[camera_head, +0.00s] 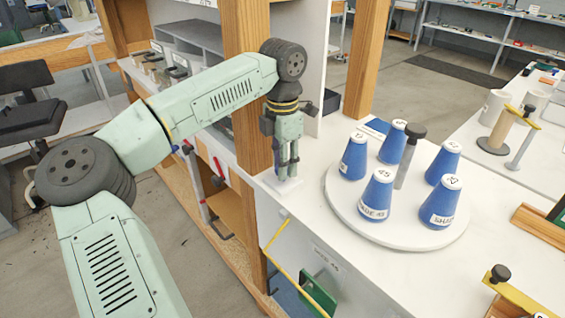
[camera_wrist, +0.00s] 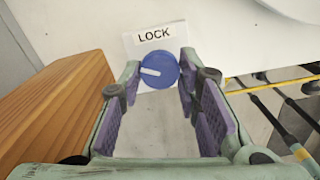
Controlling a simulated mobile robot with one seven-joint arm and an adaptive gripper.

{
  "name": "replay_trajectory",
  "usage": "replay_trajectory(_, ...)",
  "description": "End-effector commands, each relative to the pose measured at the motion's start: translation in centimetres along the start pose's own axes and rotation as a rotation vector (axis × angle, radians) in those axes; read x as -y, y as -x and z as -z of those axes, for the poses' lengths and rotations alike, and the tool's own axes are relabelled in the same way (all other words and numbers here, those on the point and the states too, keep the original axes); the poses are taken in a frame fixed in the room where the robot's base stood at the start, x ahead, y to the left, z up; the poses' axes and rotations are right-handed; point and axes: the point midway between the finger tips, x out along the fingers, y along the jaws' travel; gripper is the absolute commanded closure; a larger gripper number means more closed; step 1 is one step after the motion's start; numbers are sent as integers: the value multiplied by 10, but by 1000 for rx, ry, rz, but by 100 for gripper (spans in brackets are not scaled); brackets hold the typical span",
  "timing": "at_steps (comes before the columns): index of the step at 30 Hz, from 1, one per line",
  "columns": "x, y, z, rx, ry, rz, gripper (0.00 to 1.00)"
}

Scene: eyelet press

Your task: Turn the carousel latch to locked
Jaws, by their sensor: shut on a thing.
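The carousel latch is a round blue knob (camera_wrist: 161,71) with a white pointer mark, on a white plate (camera_wrist: 148,41) printed LOCK above the knob. The pointer mark points to the left in the wrist view, not up at the word. My gripper (camera_wrist: 158,82) is shut on the knob, with a finger on either side of it. In the head view my gripper (camera_head: 287,172) points down at the plate (camera_head: 283,193) at the counter's left corner; the knob is hidden there. The white round carousel (camera_head: 343,207) stands to the right and carries several blue cones (camera_head: 376,195).
A wooden post (camera_head: 247,80) rises close behind and left of my gripper; it also shows at the left in the wrist view (camera_wrist: 60,110). A dark-capped grey post (camera_head: 409,155) stands among the cones.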

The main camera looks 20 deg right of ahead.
Motion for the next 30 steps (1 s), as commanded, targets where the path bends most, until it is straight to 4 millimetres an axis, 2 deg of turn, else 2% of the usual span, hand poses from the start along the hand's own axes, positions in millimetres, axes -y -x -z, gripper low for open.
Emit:
replay_trajectory(21,0,0,0,0,-679,0,97)
replay_trajectory(30,0,0,0,1,-919,0,97)
